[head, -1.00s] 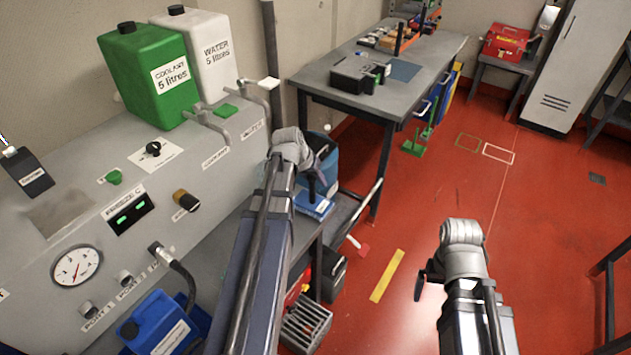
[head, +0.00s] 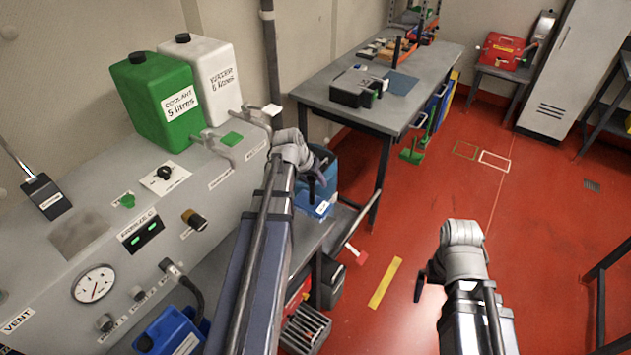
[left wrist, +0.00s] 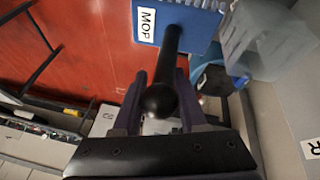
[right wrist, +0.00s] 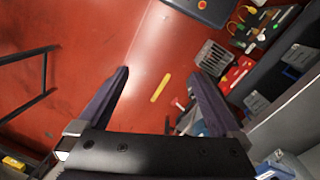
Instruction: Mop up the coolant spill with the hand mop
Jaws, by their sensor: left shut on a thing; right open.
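My left gripper (head: 316,178) is shut on the black handle (left wrist: 171,60) of the hand mop. The mop's blue head, labelled MOP (left wrist: 185,22), shows past the fingers in the left wrist view. In the head view the mop head (head: 320,208) hangs below the gripper, partly hidden by my arm. My right gripper (head: 422,284) is over the red floor. In the right wrist view its fingers (right wrist: 160,82) are apart with nothing between them. I cannot make out a clear coolant spill; a dull brownish patch (head: 80,235) on the grey panel cannot be identified.
The green coolant container (head: 160,100) and white water container (head: 208,75) stand on the grey panel unit. A blue container (head: 170,332) sits below the panel. A grey workbench (head: 430,85) stands behind. The red floor (head: 520,200) is mostly open.

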